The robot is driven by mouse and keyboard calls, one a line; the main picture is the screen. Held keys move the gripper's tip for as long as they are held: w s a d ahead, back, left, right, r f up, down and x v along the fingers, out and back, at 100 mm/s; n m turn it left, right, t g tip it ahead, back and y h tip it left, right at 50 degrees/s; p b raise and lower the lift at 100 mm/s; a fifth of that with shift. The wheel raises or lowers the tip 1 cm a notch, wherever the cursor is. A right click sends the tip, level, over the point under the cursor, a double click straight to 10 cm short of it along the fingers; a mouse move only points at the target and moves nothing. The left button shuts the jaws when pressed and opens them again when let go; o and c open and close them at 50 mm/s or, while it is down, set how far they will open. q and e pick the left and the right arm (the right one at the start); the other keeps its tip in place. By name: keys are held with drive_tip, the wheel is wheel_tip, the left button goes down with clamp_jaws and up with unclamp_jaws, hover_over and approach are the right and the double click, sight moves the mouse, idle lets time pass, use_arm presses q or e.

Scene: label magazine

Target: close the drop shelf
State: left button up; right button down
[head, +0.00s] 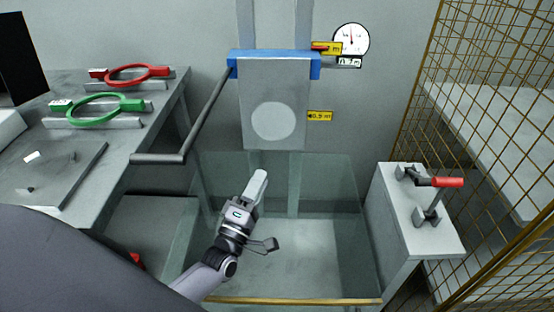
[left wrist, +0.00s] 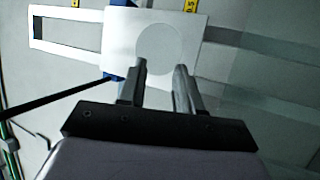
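A flat grey panel with a pale round disc hangs upright below a blue block (head: 275,65) on the back wall; I take this panel to be the drop shelf (head: 249,130). A bent grey bar (head: 205,115) runs down to the left from the blue block. In the left wrist view the panel (left wrist: 120,50) is beyond the fingertips. My left gripper (head: 261,175) is below and in front of the panel's lower edge, apart from it. Its two fingers (left wrist: 158,75) stand apart with nothing between them. My right gripper is not in view.
A clear-walled bin (head: 300,245) with a yellow front edge lies below. A bench (head: 150,125) with red (head: 130,75) and green (head: 105,108) rings is left. A pedestal (head: 390,205) with a red-handled lever (head: 447,182) and a mesh fence (head: 480,110) are right. A gauge (head: 352,38) is above.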

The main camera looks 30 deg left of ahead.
use_arm(q)
drive_tip(key=s+d+r+m+t+h, duration=0.2)
drive_tip(key=s+d+r+m+t, duration=0.1)
drive_tip(key=s+r, duration=0.1)
drive_tip(key=p+x, duration=0.1)
drive_tip(key=x, duration=0.6)
drive_tip(key=shift+w+d, duration=0.15)
drive_tip(key=shift+w, duration=0.1)
drive_tip(key=shift+r, duration=0.1)
drive_tip(key=shift+c, duration=0.3)
clamp_jaws()
idle(0.7)
drive_tip(key=shift+o, duration=0.3)
unclamp_jaws()
